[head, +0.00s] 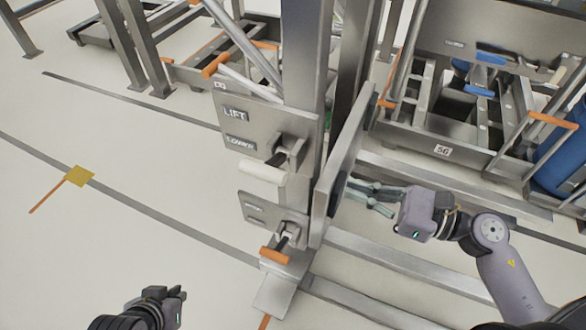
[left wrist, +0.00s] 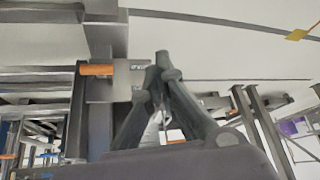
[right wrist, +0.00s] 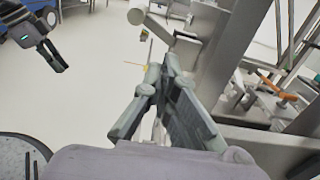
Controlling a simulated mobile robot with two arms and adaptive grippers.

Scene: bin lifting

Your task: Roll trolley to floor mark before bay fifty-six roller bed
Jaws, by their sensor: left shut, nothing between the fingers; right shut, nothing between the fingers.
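The trolley is a grey steel frame with an upright mast (head: 305,60) in the middle of the head view. Its plates read LIFT and LOWER, with a white roller-shaped grip and an orange handle (head: 274,256) below. The bay fifty-six roller bed (head: 440,135), marked 56, stands at the right behind it. My right gripper (head: 372,194) is shut and empty, beside the trolley's tall side plate; I cannot tell if it touches. My left gripper (head: 178,293) is shut and empty, over open floor left of the trolley. The closed fingers show in the left wrist view (left wrist: 162,65) and right wrist view (right wrist: 163,75).
A yellow floor square (head: 78,176) with an orange line lies at the left; I cannot tell which bay it belongs to. Grey strips cross the pale floor. Other steel frames (head: 120,30) stand at the back left. A blue bin (head: 562,155) is at the right. The left floor is clear.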

